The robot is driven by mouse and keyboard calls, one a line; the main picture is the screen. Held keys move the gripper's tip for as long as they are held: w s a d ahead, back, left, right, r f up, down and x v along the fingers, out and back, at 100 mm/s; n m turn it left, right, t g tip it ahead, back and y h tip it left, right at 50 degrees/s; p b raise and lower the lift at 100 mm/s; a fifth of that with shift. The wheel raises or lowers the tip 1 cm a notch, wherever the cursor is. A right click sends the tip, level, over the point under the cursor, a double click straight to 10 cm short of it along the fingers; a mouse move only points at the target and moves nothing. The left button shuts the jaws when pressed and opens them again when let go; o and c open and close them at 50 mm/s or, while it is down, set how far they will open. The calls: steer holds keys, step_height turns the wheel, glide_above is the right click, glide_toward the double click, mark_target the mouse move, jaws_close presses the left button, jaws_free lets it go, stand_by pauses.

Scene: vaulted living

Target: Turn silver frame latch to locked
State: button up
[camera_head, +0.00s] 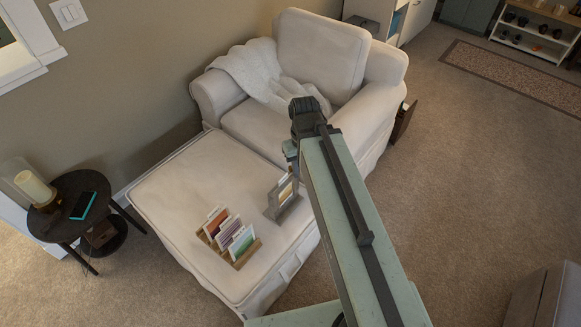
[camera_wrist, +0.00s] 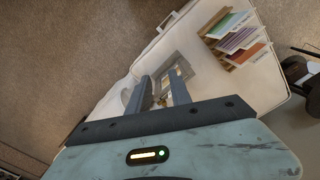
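A silver frame (camera_head: 285,196) stands upright on the cream ottoman (camera_head: 165,190), partly hidden by my arm in the head view. In the wrist view the frame (camera_wrist: 170,84) shows small, beyond and between my fingers, which cover part of it. Its latch is too small to make out, so I cannot tell its position. My gripper (camera_wrist: 160,78) has its two dark fingers apart, with nothing held between them. In the head view my arm hides the fingers. I see no contact with the frame.
A wooden holder with coloured cards (camera_head: 228,237) stands on the ottoman left of the frame; it also shows in the wrist view (camera_wrist: 236,38). A cream armchair (camera_head: 270,125) adjoins the ottoman. A round dark side table (camera_head: 88,183) stands left. Carpet to the right is largely open.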

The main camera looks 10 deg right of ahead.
steer(key=w+f+n+b, duration=0.4)
steer(key=w+n, duration=0.3)
steer(key=w, duration=0.3)
steer(key=n+b, duration=0.1)
steer(key=b, duration=0.5)
glide_toward(290, 167)
steer(key=shift+w+f, duration=0.3)
steer(key=shift+s+f, duration=0.15)
steer(key=shift+f, duration=0.1)
steer(key=shift+s+r, duration=0.1)
steer(key=shift+r, duration=0.05)
step_height(290, 167, down, 8)
steer(key=b, duration=0.7)
steer(key=shift+b, duration=0.4)
steer(key=shift+r, duration=0.15)
jaws_close()
